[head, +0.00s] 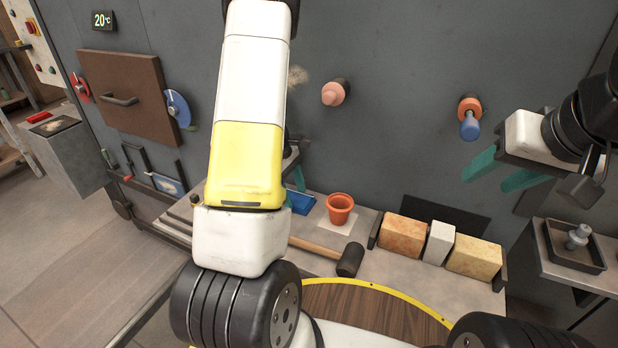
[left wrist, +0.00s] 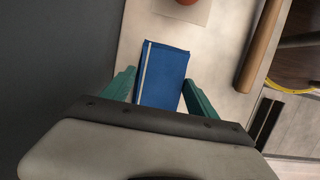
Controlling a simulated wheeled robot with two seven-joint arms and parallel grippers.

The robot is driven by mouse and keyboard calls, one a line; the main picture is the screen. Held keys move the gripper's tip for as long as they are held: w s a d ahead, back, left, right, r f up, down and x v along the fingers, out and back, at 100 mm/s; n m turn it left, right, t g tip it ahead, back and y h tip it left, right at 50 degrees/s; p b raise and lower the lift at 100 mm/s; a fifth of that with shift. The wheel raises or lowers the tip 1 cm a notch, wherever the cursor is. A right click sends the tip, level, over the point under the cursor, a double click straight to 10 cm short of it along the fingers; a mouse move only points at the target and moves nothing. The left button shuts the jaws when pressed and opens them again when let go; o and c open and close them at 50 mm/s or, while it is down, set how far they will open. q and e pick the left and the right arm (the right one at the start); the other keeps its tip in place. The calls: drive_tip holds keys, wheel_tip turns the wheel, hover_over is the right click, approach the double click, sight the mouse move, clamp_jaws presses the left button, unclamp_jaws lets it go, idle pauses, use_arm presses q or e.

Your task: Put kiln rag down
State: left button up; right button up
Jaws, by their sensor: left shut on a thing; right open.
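The kiln rag, a folded blue cloth with a pale stripe, shows in the left wrist view (left wrist: 162,72) between the teal fingers of my left gripper (left wrist: 159,80), which is shut on it. In the head view a corner of the rag (head: 302,203) shows at the workbench (head: 385,278), left of the orange pot. My left arm hides most of that gripper and part of the rag there. I cannot tell whether the rag touches the bench. My right gripper (head: 492,172) is open and empty, in the air at the right.
An orange pot (head: 340,208) stands on a pale sheet close by. A mallet (head: 350,260) lies in front of it. Several blocks (head: 402,236) stand in a rack to the right. A dark tray (head: 574,250) holds a grey piece at far right. The grey wall rises behind.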

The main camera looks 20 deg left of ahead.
use_arm(q)
drive_tip(key=o, duration=1.2)
drive_tip(key=shift+f, duration=0.15)
drive_tip(key=shift+a+r, duration=0.1)
drive_tip(key=shift+r, duration=0.2)
drive_tip(key=v, duration=0.7)
drive_tip(key=shift+r, duration=0.1)
drive_tip(key=s+d+r+m+t, duration=0.2)
drive_tip(key=s+d+r+m, duration=0.35)
drive_tip(key=r, duration=0.35)
drive_tip(key=s+d+r+m+t, duration=0.2)
drive_tip(key=s+d+r+m, duration=0.35)
drive_tip(key=r, duration=0.45)
drive_tip(key=s+d+r+m+t+y, duration=0.1)
drive_tip(key=s+d+r+m+t, duration=0.1)
drive_tip(key=s+m, duration=0.4)
drive_tip(key=shift+s+d+r+t, duration=0.25)
drive_tip(key=shift+s+r, duration=0.35)
drive_tip(key=shift+s, duration=0.75)
